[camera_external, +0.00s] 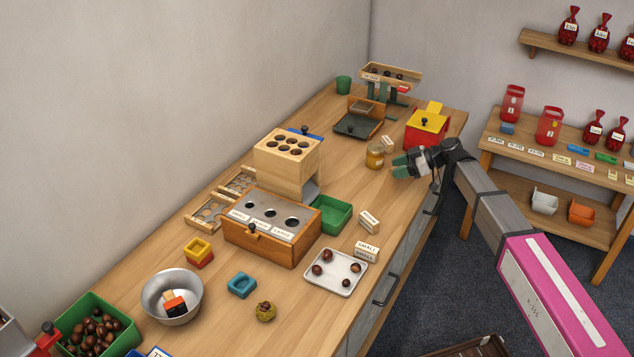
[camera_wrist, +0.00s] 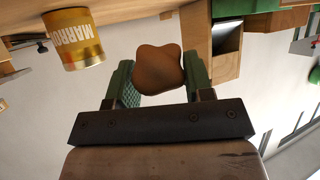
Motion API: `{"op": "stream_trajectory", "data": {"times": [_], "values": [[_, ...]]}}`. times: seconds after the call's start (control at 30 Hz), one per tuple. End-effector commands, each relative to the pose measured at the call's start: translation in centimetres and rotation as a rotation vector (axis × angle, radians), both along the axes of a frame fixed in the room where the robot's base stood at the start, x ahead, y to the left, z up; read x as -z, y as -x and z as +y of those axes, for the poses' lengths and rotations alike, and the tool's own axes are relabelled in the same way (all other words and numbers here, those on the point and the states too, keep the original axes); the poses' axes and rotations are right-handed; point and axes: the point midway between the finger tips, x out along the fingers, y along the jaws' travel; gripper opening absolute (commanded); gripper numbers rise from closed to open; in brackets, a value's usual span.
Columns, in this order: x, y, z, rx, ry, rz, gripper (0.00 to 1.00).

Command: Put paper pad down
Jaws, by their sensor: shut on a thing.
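My gripper (camera_wrist: 160,82) is shut on a brown, lobed piece in the wrist view, which I take to be the paper pad (camera_wrist: 158,68). It sits between the two green finger pads. In the external view my gripper (camera_external: 403,167) is over the right edge part of the bench (camera_external: 335,205), beside the amber jar (camera_external: 375,157). The pad cannot be made out there. In the wrist view the jar (camera_wrist: 76,38) is left of the pad, apart from it. Whether the pad touches the bench is not clear.
A red and yellow box (camera_external: 425,130) stands behind my gripper. The wooden sorter (camera_external: 287,160), green bin (camera_external: 333,214) and white tray (camera_external: 335,287) are to the left and front. Small label blocks (camera_external: 368,222) lie near the front edge. Bare bench lies between jar and green bin.

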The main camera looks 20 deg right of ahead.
Motion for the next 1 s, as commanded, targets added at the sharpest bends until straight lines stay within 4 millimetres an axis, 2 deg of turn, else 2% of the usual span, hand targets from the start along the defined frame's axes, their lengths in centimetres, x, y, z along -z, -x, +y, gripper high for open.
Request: {"op": "stream_trajectory", "data": {"times": [0.03,0.2,0.33,0.6,0.97,1.0], "values": [[0.5,-0.6,-0.7,0.000,0.000,0.001,0.26],[1.2,-1.2,-1.8,0.000,0.001,-0.001,0.26],[1.9,-1.1,-1.9,0.000,0.000,0.000,0.26],[4.9,-1.1,-1.9,0.002,0.001,0.000,0.26],[5.2,-1.1,-1.9,0.001,0.002,-0.001,0.26],[5.1,-1.1,-1.9,0.001,0.002,-0.001,0.60]]}}
